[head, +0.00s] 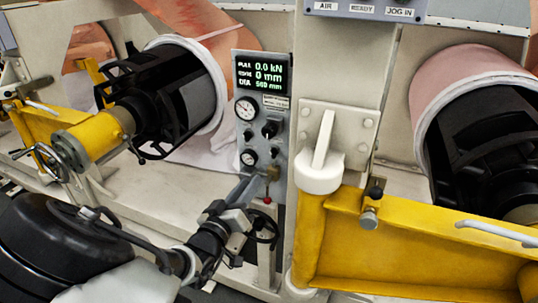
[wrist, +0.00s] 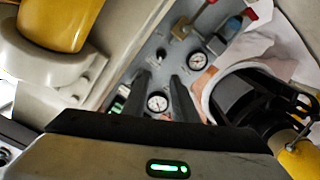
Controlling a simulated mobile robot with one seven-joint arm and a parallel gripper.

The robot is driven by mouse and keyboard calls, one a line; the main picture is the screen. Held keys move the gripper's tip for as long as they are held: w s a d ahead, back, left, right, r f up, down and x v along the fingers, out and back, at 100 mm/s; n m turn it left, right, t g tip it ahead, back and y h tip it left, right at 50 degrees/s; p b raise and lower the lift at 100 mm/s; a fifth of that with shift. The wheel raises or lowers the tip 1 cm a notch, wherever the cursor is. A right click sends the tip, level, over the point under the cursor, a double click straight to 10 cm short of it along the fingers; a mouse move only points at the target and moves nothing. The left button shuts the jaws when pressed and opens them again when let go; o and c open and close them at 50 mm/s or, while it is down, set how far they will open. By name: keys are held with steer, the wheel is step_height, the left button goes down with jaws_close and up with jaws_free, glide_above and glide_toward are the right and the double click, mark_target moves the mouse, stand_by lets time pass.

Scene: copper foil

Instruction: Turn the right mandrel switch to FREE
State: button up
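The grey control panel (head: 278,93) stands in the middle of the head view, with a lit display, two round gauges and several small black knobs. One larger black knob (head: 269,129) sits right of the gauges under a small label. I cannot read which knob is the right mandrel switch or its setting. My gripper (wrist: 160,78) faces the panel in the wrist view, its two dark fingers apart with nothing between them. A black knob (wrist: 161,55) shows just beyond the fingertips, and a gauge (wrist: 157,102) shows between the fingers. The fingers hide part of the panel.
A yellow arm (head: 420,240) with a white pivot block (head: 319,175) stands close right of the panel. Black mandrels (head: 160,97) with copper rolls are on both sides. A brass fitting (wrist: 182,30) and a red-tipped lever (head: 267,200) are low on the panel.

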mark_target(271, 153)
steer(key=x, duration=1.5)
steer(key=shift+w+d, duration=0.1)
steer(key=shift+w, duration=0.05)
steer(key=shift+c, duration=0.2)
steer(key=shift+b, duration=0.35)
jaws_close()
